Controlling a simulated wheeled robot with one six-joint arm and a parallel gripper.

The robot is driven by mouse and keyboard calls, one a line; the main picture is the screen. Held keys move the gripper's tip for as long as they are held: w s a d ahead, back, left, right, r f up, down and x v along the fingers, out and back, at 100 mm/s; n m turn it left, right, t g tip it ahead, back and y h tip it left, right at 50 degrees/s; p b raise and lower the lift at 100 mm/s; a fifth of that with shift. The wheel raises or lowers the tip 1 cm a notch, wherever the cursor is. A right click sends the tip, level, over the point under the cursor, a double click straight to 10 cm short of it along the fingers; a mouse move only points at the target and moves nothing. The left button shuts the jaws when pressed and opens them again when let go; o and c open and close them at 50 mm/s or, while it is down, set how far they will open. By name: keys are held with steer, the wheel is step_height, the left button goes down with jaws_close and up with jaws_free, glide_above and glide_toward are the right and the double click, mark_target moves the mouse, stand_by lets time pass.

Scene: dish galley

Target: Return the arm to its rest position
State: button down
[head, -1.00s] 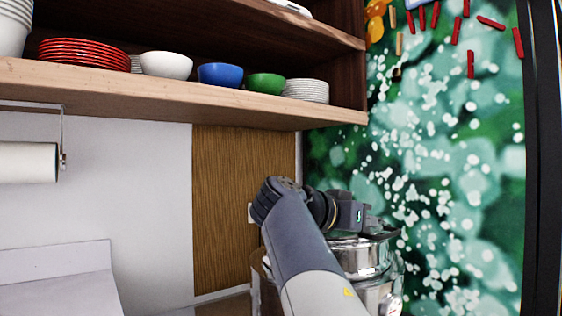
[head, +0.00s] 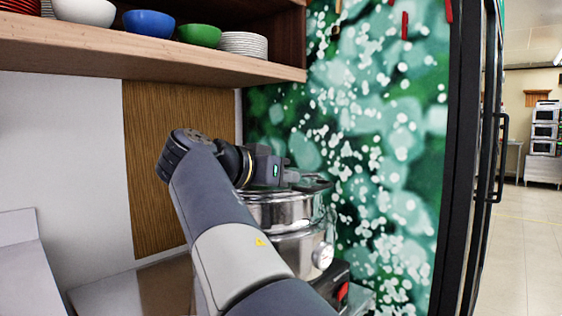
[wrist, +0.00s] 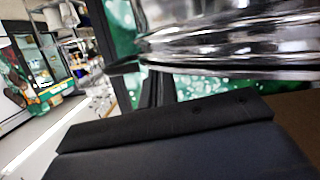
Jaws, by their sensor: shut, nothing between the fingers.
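My arm reaches up from the bottom of the head view, bends at its elbow, and points right. My gripper (head: 312,183) is at its end, just above or in front of a shiny metal pot-like appliance (head: 290,222). I cannot tell whether the gripper touches it. The gripper is shut with nothing held. In the wrist view, the shiny metal (wrist: 230,45) fills the upper right, very close. A dark flat part, likely mine, covers the lower part of that view.
A wooden shelf (head: 200,62) above holds a blue bowl (head: 149,23), a green bowl (head: 198,35) and stacked white plates (head: 243,44). A green patterned panel (head: 390,130) stands behind the appliance. A black-framed door (head: 465,150) is at right, with open floor (head: 530,240) beyond.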

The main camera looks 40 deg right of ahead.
mark_target(297, 185)
steer(key=p+v, duration=0.1)
steer(key=v, duration=0.6)
steer(key=shift+r, duration=0.15)
steer(key=shift+b+x, duration=0.95)
steer(key=shift+x, duration=4.45)
steer(key=shift+a, duration=0.15)
